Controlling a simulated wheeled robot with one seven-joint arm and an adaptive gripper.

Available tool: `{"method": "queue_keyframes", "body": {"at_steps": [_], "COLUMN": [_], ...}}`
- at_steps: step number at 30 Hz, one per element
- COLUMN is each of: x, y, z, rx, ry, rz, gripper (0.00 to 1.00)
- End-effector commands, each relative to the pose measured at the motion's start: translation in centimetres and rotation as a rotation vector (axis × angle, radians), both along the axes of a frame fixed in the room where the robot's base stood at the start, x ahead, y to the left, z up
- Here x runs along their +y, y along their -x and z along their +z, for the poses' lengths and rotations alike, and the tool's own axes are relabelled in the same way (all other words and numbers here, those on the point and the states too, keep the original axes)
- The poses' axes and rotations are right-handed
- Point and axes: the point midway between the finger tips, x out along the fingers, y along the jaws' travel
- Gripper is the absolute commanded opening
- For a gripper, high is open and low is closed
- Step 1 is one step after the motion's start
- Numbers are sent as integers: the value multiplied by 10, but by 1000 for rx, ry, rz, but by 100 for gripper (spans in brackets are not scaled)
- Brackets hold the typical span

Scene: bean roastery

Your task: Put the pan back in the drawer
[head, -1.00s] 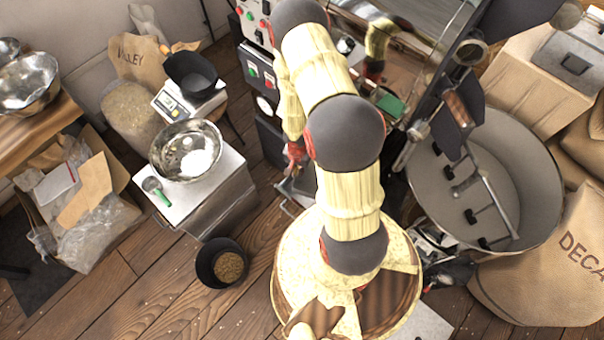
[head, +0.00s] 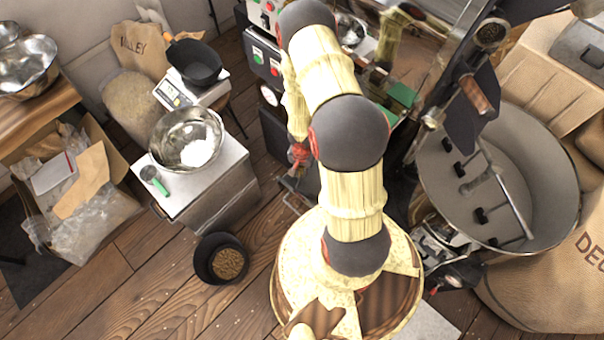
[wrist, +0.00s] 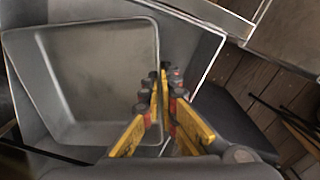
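In the wrist view, the pan (wrist: 100,75) is a grey square metal tray with rounded corners. It lies within the outline of a larger grey drawer (wrist: 190,45), set at an angle to it. I cannot tell whether it rests on the drawer's bottom. My gripper (wrist: 161,90), with yellow fingers and dark tips, is at the pan's right wall. One finger is on the inside and one on the outside, close together on the rim. In the head view my arm hides the gripper and most of the drawer area, below the machine.
A metal cabinet (head: 215,195) bears a steel bowl (head: 175,150) and a green-handled tool (head: 155,180). A black bucket of beans (head: 205,275) stands on the floor. A large round cooling bin (head: 555,190) and sacks (head: 590,260) are on the right. Wooden floor is clear at lower left.

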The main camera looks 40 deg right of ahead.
Motion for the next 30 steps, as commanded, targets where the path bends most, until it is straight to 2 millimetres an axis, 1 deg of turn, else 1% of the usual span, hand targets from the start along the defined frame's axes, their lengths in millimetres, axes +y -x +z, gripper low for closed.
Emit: {"method": "queue_keyframes", "body": {"at_steps": [3, 15, 19, 21, 30], "x": [0, 0, 0, 0, 0], "y": [0, 0, 0, 0, 0], "z": [0, -12, -11, -11, -11], "rx": [0, 0, 0, 0, 0], "ry": [0, 0, 0, 0, 0], "rz": [0, 0, 0, 0, 0], "gripper": [0, 0, 0, 6, 23]}}
